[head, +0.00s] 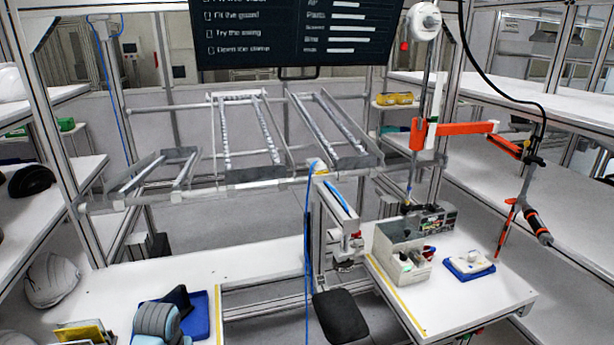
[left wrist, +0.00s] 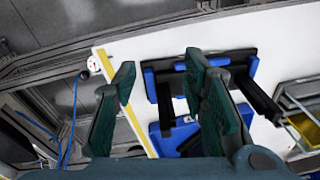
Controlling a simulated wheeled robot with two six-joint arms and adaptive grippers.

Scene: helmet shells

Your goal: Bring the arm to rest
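My left gripper (left wrist: 160,78) shows in the left wrist view as dark green fingers spread apart, with nothing between them. In the head view a grey-blue part of my left arm (head: 156,320) covers part of the blue tray (head: 201,326) at the lower left. The fingertips cannot be made out clearly there. My right arm and gripper are not in view.
Yellow-edged bins (head: 84,333) stand left of the tray, and a white helmet shell (head: 52,280) lies further left. A grey box (head: 401,254) and a small blue tray (head: 469,265) are on the right bench. A black stool seat (head: 340,316) stands between the benches.

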